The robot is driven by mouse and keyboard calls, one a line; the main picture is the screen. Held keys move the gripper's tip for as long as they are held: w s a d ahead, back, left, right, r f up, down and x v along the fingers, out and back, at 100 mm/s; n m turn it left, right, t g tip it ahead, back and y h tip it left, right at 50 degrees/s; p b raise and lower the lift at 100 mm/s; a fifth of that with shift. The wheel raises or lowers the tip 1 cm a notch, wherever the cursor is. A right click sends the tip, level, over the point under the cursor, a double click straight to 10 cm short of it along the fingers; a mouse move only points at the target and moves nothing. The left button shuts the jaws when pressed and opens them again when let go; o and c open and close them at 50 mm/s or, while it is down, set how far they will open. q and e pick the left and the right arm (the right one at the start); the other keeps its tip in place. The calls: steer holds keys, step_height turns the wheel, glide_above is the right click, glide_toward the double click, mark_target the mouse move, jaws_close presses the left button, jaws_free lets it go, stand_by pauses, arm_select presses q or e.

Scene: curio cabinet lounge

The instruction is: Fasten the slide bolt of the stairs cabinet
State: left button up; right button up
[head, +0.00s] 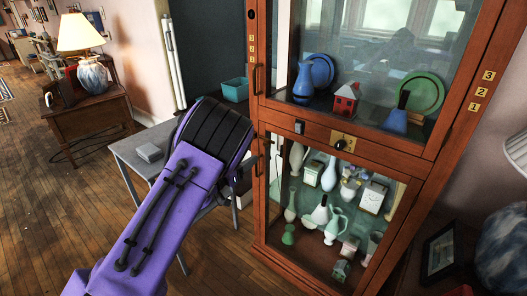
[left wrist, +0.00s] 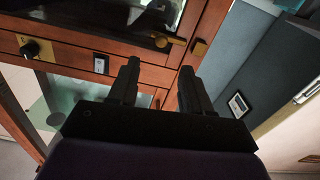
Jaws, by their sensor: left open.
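The wooden curio cabinet (head: 262,110) stands at the centre right of the head view, with an upper and a lower glass door. On the rail between them are a brass plate with a black knob (head: 341,143) and a small grey fitting (head: 299,127). The knob (left wrist: 30,48) and the grey fitting (left wrist: 100,65) also show in the left wrist view. I cannot tell which fitting is the slide bolt or how it is set. My left gripper (left wrist: 158,72) is open and empty, before the cabinet's frame edge. In the head view my arm mostly hides it. My right gripper is out of view.
Glassware and ornaments (head: 328,175) stand behind the cabinet's glass. A grey table (head: 135,150) with a grey box is at its left, partly behind my arm. A side table with a lamp (head: 80,35) stands farther left. The wooden floor at left is clear.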

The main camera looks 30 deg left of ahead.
mark_target(265, 145)
arm_select(q)
steer(key=w, duration=0.6)
steer(key=w+p, duration=0.1)
steer(key=w, duration=0.3)
steer(key=shift+d+f, duration=0.15)
steer(key=shift+d, duration=0.15)
steer(key=shift+c, duration=0.3)
